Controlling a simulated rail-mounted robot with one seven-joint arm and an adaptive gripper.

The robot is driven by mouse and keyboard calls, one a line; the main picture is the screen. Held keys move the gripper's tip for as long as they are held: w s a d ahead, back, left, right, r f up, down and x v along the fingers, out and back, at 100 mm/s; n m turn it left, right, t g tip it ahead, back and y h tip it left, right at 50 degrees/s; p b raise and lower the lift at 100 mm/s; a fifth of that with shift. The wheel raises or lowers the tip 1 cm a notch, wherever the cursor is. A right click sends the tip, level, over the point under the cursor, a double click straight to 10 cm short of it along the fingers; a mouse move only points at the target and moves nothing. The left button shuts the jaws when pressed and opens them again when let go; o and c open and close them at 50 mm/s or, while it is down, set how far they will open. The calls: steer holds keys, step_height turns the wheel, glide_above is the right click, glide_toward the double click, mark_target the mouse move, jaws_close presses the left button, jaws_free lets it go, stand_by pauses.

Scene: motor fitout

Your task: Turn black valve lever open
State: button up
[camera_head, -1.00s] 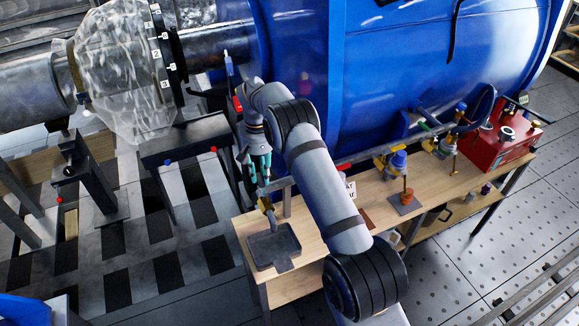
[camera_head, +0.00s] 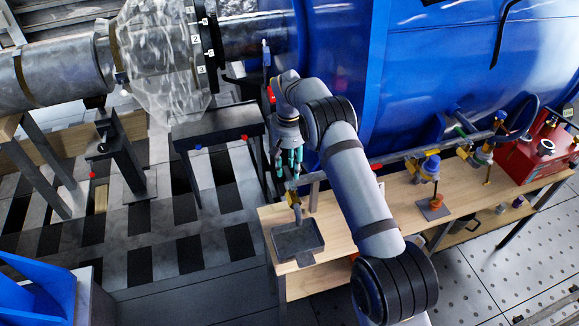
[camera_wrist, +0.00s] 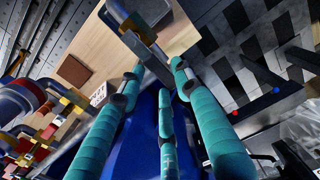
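My gripper (camera_head: 288,172) has teal fingers and points down near the left end of the pipe, above the wooden bench. Its fingertips (camera_wrist: 158,80) are spread apart with nothing between them in the wrist view. A brass-coloured tap (camera_head: 294,204) hangs from the pipe end just below the fingers. In the wrist view the dark grey pipe end (camera_wrist: 146,48) lies just beyond the fingertips, with the brass and blue tap (camera_wrist: 122,18) behind it. I cannot clearly make out a black lever at this tap; the fingers and pipe may hide it. No contact is clear.
A dark tray (camera_head: 299,240) lies on the wooden bench (camera_head: 340,245) below the tap. More valves (camera_head: 431,166) sit along the pipe to the right, near a red box (camera_head: 540,150). The big blue tank (camera_head: 430,70) stands close behind my arm.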

mark_target(289, 172)
steer(key=shift+o, duration=0.9)
step_height(289, 172, up, 12)
stand_by(0.3)
step_height(289, 172, down, 12)
steer(key=shift+r, duration=0.1)
steer(key=shift+d+f, duration=0.1)
steer(key=shift+f, duration=0.1)
